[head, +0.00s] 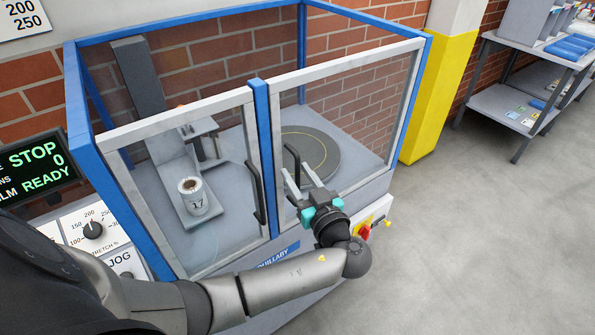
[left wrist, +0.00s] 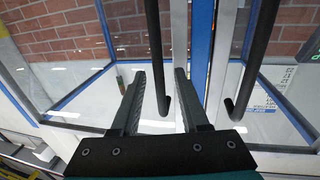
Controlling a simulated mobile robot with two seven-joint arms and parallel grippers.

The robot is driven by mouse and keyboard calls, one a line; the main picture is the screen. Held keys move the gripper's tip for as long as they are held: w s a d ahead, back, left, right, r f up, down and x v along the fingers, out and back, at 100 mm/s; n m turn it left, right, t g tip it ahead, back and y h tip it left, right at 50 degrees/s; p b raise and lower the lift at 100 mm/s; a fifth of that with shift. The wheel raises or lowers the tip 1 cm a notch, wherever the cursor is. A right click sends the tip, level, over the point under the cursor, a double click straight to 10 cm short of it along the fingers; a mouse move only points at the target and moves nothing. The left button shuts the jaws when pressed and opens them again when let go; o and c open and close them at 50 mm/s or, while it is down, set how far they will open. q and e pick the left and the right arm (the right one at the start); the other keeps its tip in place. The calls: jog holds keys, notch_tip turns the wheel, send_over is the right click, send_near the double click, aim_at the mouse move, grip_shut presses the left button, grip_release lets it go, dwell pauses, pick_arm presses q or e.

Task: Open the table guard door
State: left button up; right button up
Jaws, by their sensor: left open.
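The table guard (head: 428,60) is a blue-framed enclosure with two clear doors in pale frames. Both the left door (head: 180,122) and the right door (head: 345,66) look shut against the blue middle post (head: 262,150). Each has a black bar handle beside the post: the left handle (head: 255,195) and the right handle (head: 290,158). My left gripper (head: 295,180) is open at the right handle. In the left wrist view, one handle (left wrist: 154,50) runs down between the open fingers (left wrist: 159,78), and the other handle (left wrist: 258,55) is outside them. Contact cannot be told.
A control panel (head: 92,230) stands at the left. A red switch (head: 363,233) is beside my left wrist. The floor (head: 470,230) at right is clear, before a grey shelf table (head: 510,105).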

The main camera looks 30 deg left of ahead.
pick_arm(q)
jog(key=shift+w+a, duration=0.15)
jog(key=shift+a, duration=0.05)
grip_shut()
dwell(0.3)
dwell(1.1)
